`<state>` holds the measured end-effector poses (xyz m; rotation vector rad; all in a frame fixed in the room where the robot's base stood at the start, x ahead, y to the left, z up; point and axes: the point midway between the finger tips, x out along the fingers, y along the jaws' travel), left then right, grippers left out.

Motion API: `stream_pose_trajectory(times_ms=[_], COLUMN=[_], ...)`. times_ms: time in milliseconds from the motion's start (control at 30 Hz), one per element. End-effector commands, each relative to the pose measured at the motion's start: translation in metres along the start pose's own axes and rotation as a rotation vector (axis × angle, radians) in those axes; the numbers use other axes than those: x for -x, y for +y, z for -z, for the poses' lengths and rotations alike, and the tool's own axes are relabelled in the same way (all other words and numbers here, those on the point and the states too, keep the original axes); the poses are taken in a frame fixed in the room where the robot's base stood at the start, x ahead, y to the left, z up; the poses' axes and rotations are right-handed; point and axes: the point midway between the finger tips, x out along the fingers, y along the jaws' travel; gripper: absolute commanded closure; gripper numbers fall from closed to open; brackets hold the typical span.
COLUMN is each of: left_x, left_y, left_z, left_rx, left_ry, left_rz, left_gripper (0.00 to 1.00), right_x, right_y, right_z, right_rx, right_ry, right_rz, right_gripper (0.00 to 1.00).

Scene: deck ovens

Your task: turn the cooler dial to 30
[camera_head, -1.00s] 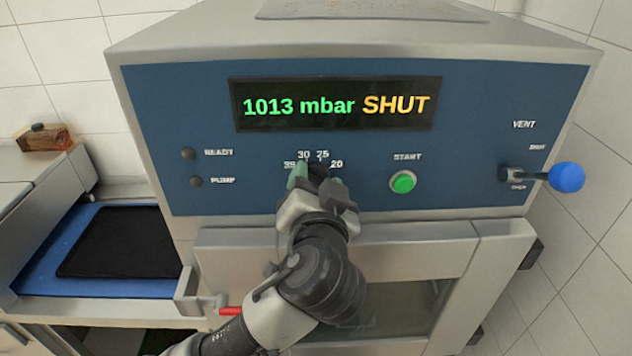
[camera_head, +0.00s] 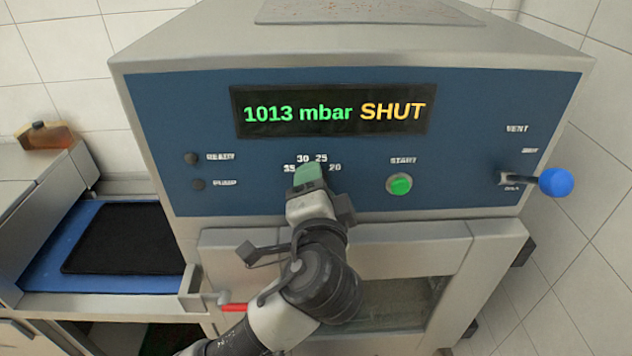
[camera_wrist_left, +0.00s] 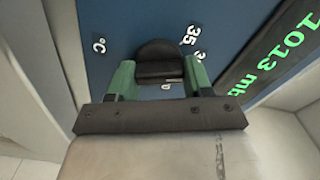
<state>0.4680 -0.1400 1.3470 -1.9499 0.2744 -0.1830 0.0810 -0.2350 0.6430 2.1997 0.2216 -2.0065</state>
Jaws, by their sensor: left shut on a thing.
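The cooler dial shows as a dark rounded knob (camera_wrist_left: 160,62) in the left wrist view, on the blue panel (camera_head: 460,110) with the marks 35, 30, 25 and 20 around it. My left gripper (camera_head: 309,176) is at the dial in the head view, and it hides the knob there. In the left wrist view its two green fingers (camera_wrist_left: 158,80) are shut on the knob, one on each side. The mark 35 (camera_wrist_left: 188,36) is close to the knob in that view. I cannot tell which mark the dial points to. My right gripper is not in view.
The display (camera_head: 335,108) reads 1013 mbar SHUT. A green START button (camera_head: 399,184) is right of the dial, and a blue-knobbed vent lever (camera_head: 555,182) is at the far right. A door with a window is below. A black mat on a blue tray (camera_head: 52,262) lies left.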

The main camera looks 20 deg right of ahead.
Motion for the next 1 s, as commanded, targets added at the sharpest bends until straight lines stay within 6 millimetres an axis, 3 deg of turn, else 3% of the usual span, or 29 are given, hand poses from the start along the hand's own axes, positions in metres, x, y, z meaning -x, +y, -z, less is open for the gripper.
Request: stream_pose_trajectory(times_ms=[600, 633, 767, 1000], left_x=[0.0, 0.0, 0.0, 0.0002], left_y=[0.0016, 0.0015, 0.0013, 0.0009], left_z=[-0.0004, -0.0004, -0.0003, -0.0001], left_rx=[-0.047, -0.046, -0.046, -0.045], left_ry=[-0.001, -0.001, -0.001, 0.0], left_rz=[-0.002, -0.002, -0.002, -0.001], left_gripper=[0.73, 0.45, 0.26, 0.26], right_x=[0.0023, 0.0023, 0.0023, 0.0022], right_y=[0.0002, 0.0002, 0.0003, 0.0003], right_z=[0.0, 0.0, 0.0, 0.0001], right_rx=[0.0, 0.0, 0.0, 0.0], right_ry=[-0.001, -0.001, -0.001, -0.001], right_rz=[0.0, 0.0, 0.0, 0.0], right_gripper=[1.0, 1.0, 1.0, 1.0])
